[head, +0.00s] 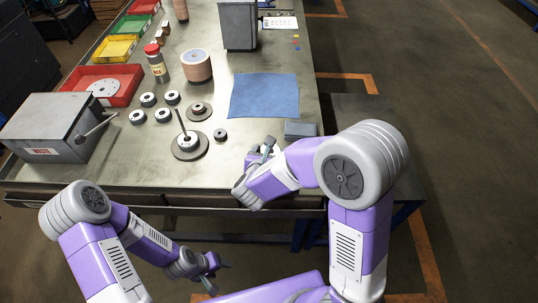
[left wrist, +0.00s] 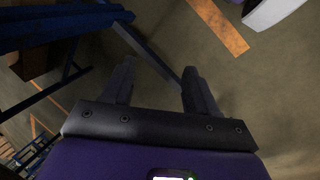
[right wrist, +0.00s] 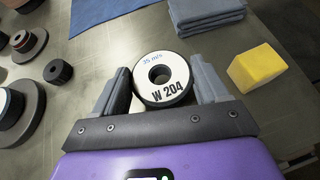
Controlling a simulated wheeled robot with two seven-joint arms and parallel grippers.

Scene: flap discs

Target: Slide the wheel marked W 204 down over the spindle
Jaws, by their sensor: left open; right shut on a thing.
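The wheel marked W 204 (right wrist: 162,78) has a white face with a centre hole and a dark rim. My right gripper (right wrist: 165,88) is shut on it, one finger on each side; in the head view that gripper (head: 264,149) is near the table's front edge. The spindle (head: 181,123) is a thin upright rod left of the right gripper. The base partly shows in the right wrist view (right wrist: 22,126). My left gripper (head: 214,268) is open and empty, below the table's front edge.
Several similar wheels (head: 137,117) stand left of the spindle. A small dark knurled piece (head: 220,134) and a flanged disc (head: 199,111) are near it. A blue cloth (head: 264,96), folded grey cloths (head: 300,130) and a yellow block (right wrist: 257,68) lie around. A grey box (head: 55,130) with a lever stands left.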

